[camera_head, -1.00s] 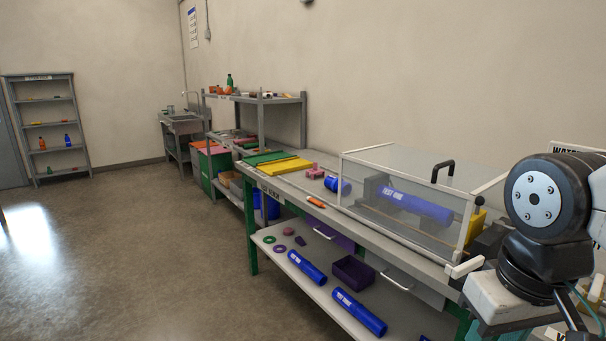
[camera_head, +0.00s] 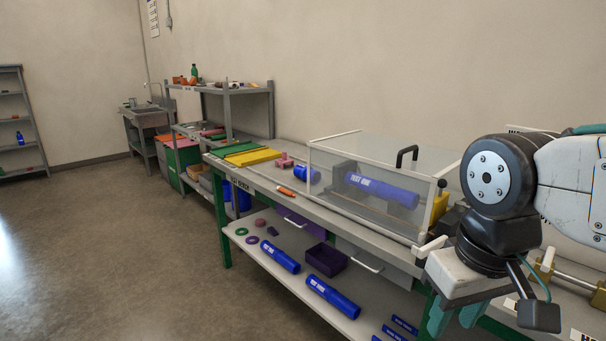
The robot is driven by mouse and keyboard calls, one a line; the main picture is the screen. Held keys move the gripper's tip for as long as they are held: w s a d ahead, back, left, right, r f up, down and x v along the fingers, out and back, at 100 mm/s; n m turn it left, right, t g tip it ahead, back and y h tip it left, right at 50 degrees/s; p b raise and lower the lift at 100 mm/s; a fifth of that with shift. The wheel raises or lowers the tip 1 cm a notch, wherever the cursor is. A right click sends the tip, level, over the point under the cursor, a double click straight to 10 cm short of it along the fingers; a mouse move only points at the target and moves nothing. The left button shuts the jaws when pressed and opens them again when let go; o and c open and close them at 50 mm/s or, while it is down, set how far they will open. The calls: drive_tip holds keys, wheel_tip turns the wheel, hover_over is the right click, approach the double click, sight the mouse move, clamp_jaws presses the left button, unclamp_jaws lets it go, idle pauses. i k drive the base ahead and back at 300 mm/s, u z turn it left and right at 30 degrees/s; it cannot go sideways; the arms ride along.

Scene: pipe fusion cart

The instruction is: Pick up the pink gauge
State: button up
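A small pink stepped piece (camera_head: 284,160), which looks like the pink gauge, sits on the workbench top between the yellow panel and a short blue pipe. It is small in the view, so its exact shape is hard to tell. My gripper (camera_head: 456,316) hangs at the lower right, with its teal fingers pointing down beside the bench's front edge. A gap shows between the fingers and nothing is seen in it. My gripper is well apart from the pink piece, with the clear-covered case between them in the picture.
The clear-covered case (camera_head: 346,205) holds a blue pipe. The short blue pipe (camera_head: 308,174) and an orange marker (camera_head: 286,191) lie near the pink piece. The lower shelf (camera_head: 262,262) holds blue pipes, a purple bin (camera_head: 326,260) and rings. The floor at left is clear.

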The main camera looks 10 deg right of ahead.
sight(284, 160)
drive_tip(key=u, duration=0.15)
drive_tip(key=i, duration=0.3)
drive_tip(key=u, duration=0.85)
drive_tip(key=i, duration=1.85)
drive_tip(key=u, duration=0.25)
drive_tip(key=i, duration=1.6)
drive_tip(key=z, duration=1.35)
drive_tip(key=i, duration=1.2)
drive_tip(key=z, duration=0.85)
